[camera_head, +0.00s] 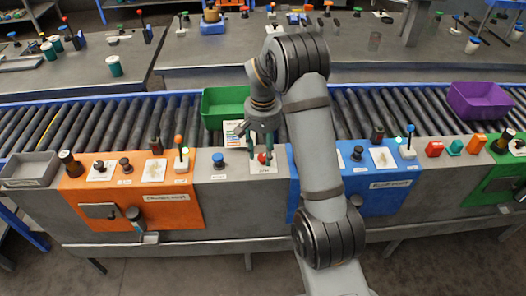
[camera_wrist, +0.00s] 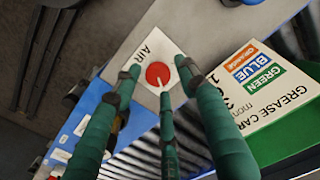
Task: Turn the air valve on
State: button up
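The air valve is a red round knob (camera_head: 264,158) with a white pointer line, on a white plate marked AIR on the grey panel between the orange and blue stations. In the wrist view the red knob (camera_wrist: 155,74) shows between my fingertips, its line running toward the plate's lower corner. My gripper (camera_head: 260,143) is directly over the knob, pointing down. Its green fingers (camera_wrist: 158,78) are spread apart around the knob in the picture, with nothing held. I cannot tell whether any finger touches the knob or how far above it they are.
A blue knob (camera_head: 218,159) stands left of the valve. A grease card (camera_wrist: 265,95) stands by the green bin (camera_head: 224,104) behind. The orange station (camera_head: 130,190) has a lever with an orange ball; the blue station (camera_head: 385,190) lies right, partly behind my arm.

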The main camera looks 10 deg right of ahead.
aim_at(263, 156)
jog(key=shift+o, duration=0.3)
notch_tip(263, 156, up, 12)
dwell(0.5)
jog(key=shift+f, duration=0.1)
notch_tip(263, 156, down, 12)
jog(key=shift+s+r, duration=0.1)
dwell(0.6)
